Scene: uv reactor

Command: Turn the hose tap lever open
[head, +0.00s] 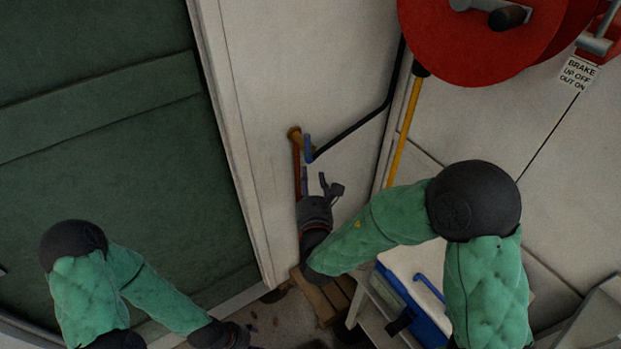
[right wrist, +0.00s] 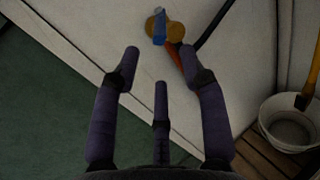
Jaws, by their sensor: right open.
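The hose tap is a brass fitting (head: 294,134) on the pale wall panel. Its blue lever (head: 308,148) points roughly downward in the head view. In the right wrist view the lever (right wrist: 159,27) stands upright in front of the round brass body (right wrist: 176,31). My right gripper (head: 313,179) is open and empty just below the tap. In the right wrist view its fingers (right wrist: 160,58) are spread, with the lever beyond their tips and apart from them. My left gripper (head: 224,336) is low at the bottom edge, its fingers mostly hidden.
A black hose (head: 356,131) runs from the tap towards the red reel (head: 480,45). A red pipe (head: 297,172) drops below the tap. A yellow pole (head: 405,130) leans nearby. A white bucket (right wrist: 291,122) stands on wooden slats. A green door (head: 100,120) is left.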

